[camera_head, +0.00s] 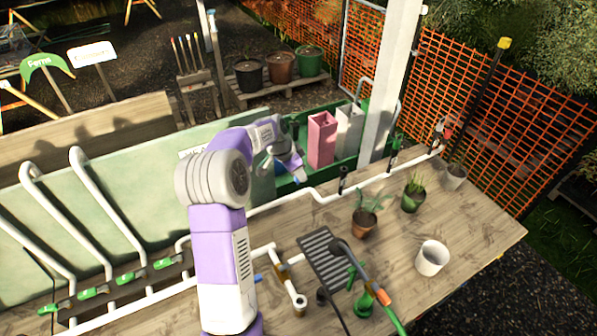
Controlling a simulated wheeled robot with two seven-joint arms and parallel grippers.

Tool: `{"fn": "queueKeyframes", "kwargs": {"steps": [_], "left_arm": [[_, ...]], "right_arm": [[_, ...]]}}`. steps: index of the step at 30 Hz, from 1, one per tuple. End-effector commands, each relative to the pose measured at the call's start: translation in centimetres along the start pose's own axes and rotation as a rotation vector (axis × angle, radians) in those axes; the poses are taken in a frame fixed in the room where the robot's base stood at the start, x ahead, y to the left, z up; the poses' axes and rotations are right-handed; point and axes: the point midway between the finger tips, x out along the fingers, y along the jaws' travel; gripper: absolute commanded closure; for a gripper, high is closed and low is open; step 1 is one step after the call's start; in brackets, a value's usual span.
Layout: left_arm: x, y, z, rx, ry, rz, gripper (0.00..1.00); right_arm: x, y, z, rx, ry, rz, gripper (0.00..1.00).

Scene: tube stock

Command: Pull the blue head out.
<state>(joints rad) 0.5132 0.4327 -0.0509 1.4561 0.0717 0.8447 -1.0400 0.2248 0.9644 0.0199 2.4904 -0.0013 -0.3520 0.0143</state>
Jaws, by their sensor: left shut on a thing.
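My left arm rises from the bottom and its wrist bends right, over the back edge of the wooden bench. My left gripper (284,168) is at the green trough (286,187) behind the bench, left of the pink bin. It is shut on the blue head (296,180), of which only a small blue patch shows at the fingertips. The gripper hides the rest, so I cannot tell how far it sits in the trough. My right gripper is not in view.
A pink bin (322,139) and a white bin (349,130) stand right of the gripper. A white pipe (318,194) runs along the bench's back, near a white post (391,80). Potted plants, a white pot (431,258) and a black grate (327,258) occupy the bench (470,235).

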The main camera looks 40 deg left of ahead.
Motion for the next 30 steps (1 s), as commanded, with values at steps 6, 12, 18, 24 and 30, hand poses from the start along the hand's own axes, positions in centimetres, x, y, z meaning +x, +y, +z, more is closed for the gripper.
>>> {"fn": "queueKeyframes", "kwargs": {"steps": [6, 12, 18, 24, 30], "left_arm": [[-0.4, 0.0, -0.2, 0.000, 0.000, 0.000, 1.00], [-1.4, 0.0, -0.6, 0.000, 0.000, 0.000, 1.00], [-2.3, 0.0, -0.9, 0.000, 0.000, 0.000, 1.00], [-3.2, 0.0, -1.4, 0.000, 0.000, 0.000, 1.00], [-4.1, 0.0, -1.7, 0.000, 0.000, 0.000, 1.00]], "right_arm": [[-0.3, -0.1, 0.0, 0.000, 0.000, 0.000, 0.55], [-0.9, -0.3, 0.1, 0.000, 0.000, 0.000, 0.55], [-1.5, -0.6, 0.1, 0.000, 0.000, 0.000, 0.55], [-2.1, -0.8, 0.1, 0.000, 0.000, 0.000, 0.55], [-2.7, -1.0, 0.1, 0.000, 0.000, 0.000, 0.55]]}}
